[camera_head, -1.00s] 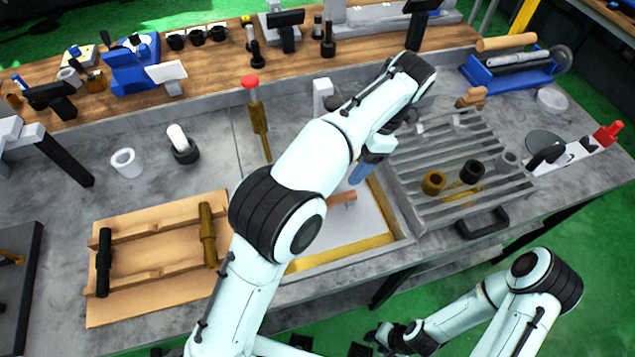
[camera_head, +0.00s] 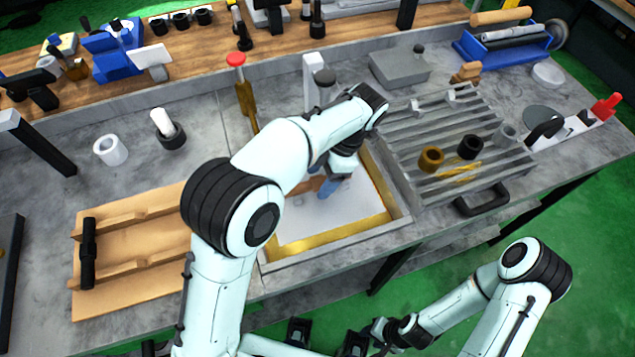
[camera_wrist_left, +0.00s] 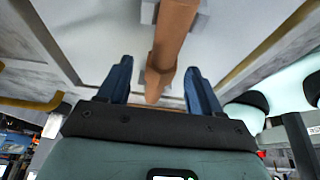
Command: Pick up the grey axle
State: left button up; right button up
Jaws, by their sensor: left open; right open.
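My left gripper (camera_head: 333,186) is over the white-floored tray (camera_head: 360,212) in the middle of the bench, its blue fingers pointing down. In the left wrist view its fingers (camera_wrist_left: 160,66) are open, one on each side of a brown bar (camera_wrist_left: 172,35). I cannot tell whether they touch it. Small grey pieces (camera_wrist_left: 201,20) show on both sides of the bar; I cannot tell whether they are one axle. A grey cylinder (camera_head: 512,33) lies in the blue holder at the back right. My right gripper (camera_head: 388,335) is low, off the bench front, and empty.
A slatted grey rack (camera_head: 410,160) with several rings stands right of the tray. A wooden cradle (camera_head: 130,245) with a black axle (camera_head: 88,250) lies at the left. A red-topped post (camera_head: 240,85) stands behind. The tray has a yellow-edged rim (camera_head: 340,235).

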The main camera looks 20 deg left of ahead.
pick_arm(q)
jog(key=shift+f, duration=0.25)
grip_shut()
jog(key=shift+r, duration=0.1)
